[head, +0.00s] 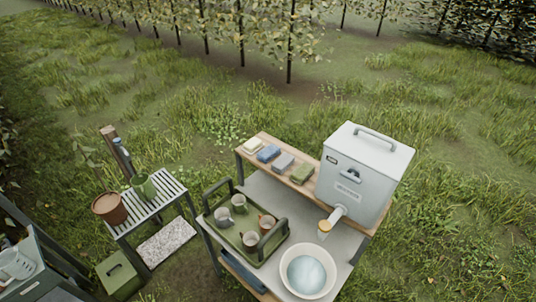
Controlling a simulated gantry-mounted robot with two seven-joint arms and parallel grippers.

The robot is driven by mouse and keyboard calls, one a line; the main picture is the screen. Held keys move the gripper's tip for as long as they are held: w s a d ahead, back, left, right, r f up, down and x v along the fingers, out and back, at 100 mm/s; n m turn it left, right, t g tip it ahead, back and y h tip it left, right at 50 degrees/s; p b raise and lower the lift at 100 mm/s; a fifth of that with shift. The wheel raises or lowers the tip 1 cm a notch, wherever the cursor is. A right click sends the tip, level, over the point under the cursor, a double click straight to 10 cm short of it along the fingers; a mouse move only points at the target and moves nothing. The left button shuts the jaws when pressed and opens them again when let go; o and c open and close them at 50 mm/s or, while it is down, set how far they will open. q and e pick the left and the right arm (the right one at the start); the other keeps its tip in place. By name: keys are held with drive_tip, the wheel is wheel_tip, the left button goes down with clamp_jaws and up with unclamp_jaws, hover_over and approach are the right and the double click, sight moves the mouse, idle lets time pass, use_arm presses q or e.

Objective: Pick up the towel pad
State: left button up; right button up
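Several small folded pads lie in a row on the wooden shelf (250,165) at the back of the cart. From left to right they are a cream pad (253,145), a blue pad (268,153), a grey pad (283,162) and a green pad (302,173). I cannot tell from this view which of them is the towel pad. They lie apart from each other, and nothing covers them. Neither of my grippers shows in the head view.
A white dispenser (350,189) stands right of the pads, above a basin (289,286). A green tray (242,267) with mugs sits in front. A slatted stand (168,189) holds a brown pot (111,208) and green pitcher (144,187). Grass lies behind the shelf.

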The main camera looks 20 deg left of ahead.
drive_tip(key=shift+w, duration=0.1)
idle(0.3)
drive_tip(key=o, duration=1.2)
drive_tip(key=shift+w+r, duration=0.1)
